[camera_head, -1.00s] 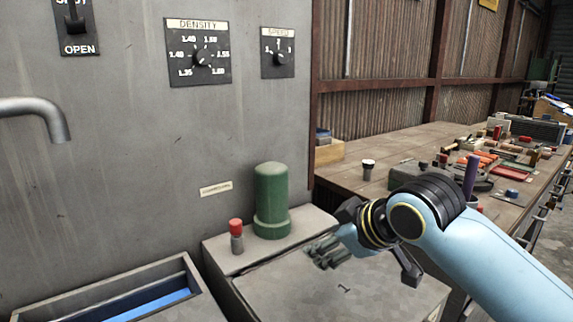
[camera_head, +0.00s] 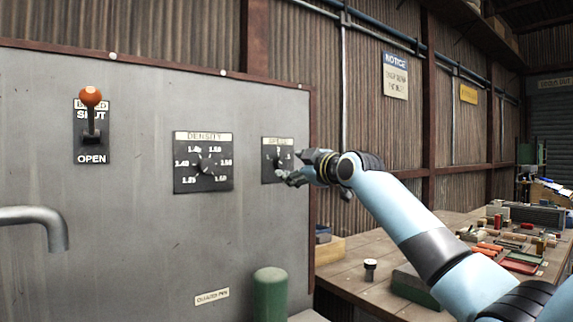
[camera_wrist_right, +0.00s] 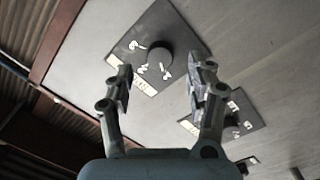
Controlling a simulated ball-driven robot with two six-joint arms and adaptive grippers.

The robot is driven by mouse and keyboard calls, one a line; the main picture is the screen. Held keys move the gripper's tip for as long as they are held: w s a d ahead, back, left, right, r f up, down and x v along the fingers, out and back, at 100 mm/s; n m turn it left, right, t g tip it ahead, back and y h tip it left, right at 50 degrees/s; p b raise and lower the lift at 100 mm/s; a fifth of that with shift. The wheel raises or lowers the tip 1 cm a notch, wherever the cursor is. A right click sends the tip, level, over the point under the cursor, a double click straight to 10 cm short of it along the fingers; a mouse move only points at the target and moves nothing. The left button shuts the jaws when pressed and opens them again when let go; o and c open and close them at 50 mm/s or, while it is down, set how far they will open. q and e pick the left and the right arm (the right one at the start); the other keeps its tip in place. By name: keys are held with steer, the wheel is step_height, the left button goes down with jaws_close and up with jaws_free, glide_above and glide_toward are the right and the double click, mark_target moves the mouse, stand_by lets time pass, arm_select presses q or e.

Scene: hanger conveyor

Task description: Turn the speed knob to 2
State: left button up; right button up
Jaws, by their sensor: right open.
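The speed panel (camera_head: 268,172) is a dark plate on the grey cabinet, right of the density panel (camera_head: 203,187). My right gripper (camera_head: 285,179) is at its lower right and partly covers it. In the right wrist view, the round black speed knob (camera_wrist_right: 160,62) stands on its plate among white numerals, just beyond the gap between my open, empty fingers (camera_wrist_right: 165,78). No contact with the knob shows. My left gripper is not in view.
A lever with an orange ball (camera_head: 90,97) is at the upper left, above a grey spout (camera_head: 40,217). A green cylinder (camera_head: 270,294) stands below the panels. A wooden bench (camera_head: 345,274) with tools is at the right. The cabinet face between is clear.

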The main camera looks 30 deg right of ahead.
mark_target(283, 166)
steer(key=shift+w+a, duration=0.15)
steer(key=shift+w, duration=1.75)
steer(key=c, duration=1.1)
steer(key=shift+c, duration=0.2)
steer(key=shift+m+p, duration=0.3)
steer(key=shift+p, duration=0.05)
steer(key=shift+m+p, duration=0.5)
steer(key=shift+m, duration=0.5)
steer(key=m+p, duration=0.1)
steer(key=m, duration=0.2)
steer(key=shift+m+g+p, duration=0.3)
steer(key=shift+p, duration=0.1)
steer(key=m+p, duration=0.2)
steer(key=m, duration=0.3)
steer(key=shift+y, duration=0.4)
